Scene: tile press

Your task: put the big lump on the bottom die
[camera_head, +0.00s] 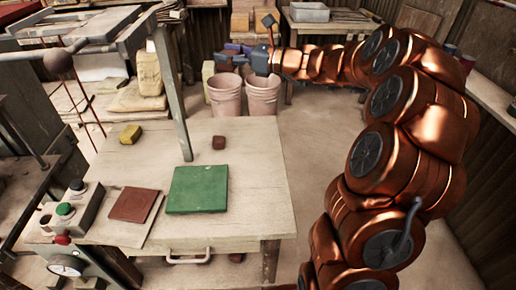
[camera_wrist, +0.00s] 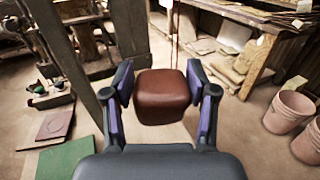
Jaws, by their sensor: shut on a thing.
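My gripper (camera_wrist: 163,98) is shut on a big reddish-brown lump (camera_wrist: 162,94), pinched between two purple-padded fingers in the wrist view. In the head view my gripper (camera_head: 232,54) is at the top middle, above the floor by the pink buckets, and the lump is hard to make out there. A small brown lump (camera_head: 219,143) and a yellow lump (camera_head: 130,134) rest on the table. The press frame stands at the left edge of the head view, only partly in view. I cannot pick out the bottom die clearly.
The wooden table (camera_head: 255,190) holds a green slab (camera_head: 197,189) and a red-brown slab (camera_head: 134,204). A control box (camera_head: 72,209) with buttons is at left. Two pink buckets (camera_head: 262,95) stand behind the table.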

